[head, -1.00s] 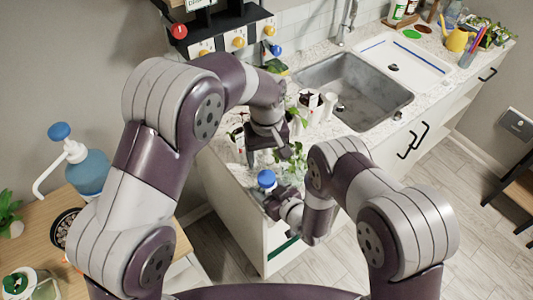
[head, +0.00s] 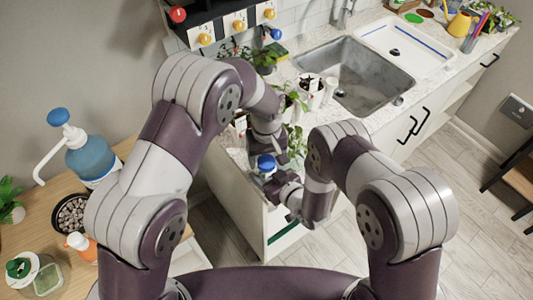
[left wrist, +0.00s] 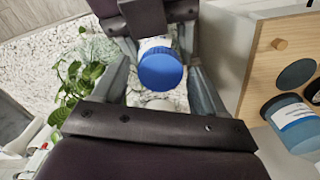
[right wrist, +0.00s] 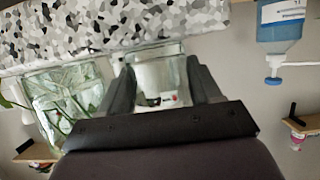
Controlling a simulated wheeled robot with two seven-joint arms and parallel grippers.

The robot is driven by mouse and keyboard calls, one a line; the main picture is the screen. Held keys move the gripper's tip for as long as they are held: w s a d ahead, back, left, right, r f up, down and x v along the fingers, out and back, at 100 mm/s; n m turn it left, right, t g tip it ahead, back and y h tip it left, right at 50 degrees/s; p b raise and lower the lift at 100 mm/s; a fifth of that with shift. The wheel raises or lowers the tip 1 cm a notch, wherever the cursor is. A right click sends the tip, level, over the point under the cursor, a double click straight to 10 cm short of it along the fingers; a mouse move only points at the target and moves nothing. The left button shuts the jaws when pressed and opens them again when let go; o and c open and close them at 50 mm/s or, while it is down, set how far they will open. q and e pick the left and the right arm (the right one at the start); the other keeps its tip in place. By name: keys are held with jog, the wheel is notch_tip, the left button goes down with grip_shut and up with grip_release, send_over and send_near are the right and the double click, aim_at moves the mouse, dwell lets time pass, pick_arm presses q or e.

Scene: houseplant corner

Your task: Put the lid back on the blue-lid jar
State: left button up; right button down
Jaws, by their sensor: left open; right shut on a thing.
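The blue lid (head: 266,162) shows at the front end of the counter, over the jar (right wrist: 158,75). In the left wrist view the lid (left wrist: 160,70) appears to sit on the jar's top; whether it is fully seated I cannot tell. The jar is clear glass with a white label. My right gripper (head: 277,182) is shut on its sides; the fingers also show in the right wrist view (right wrist: 160,85). My left gripper (head: 264,150) is open just behind the lid; in its wrist view the fingers (left wrist: 163,88) are on either side of it, apparently with gaps.
Leafy cuttings stand in a glass jar (right wrist: 62,100) beside the held jar. White pots (head: 310,93) and the sink (head: 355,78) lie behind. A blue pump bottle (head: 88,158) and a pebble bowl (head: 70,214) stand on the wooden table at left.

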pick_arm(q)
jog(key=c, duration=1.1)
jog(key=o, duration=1.2)
jog(key=shift+o, duration=0.2)
jog(key=shift+r, duration=0.15)
notch_tip(320, 180, up, 12)
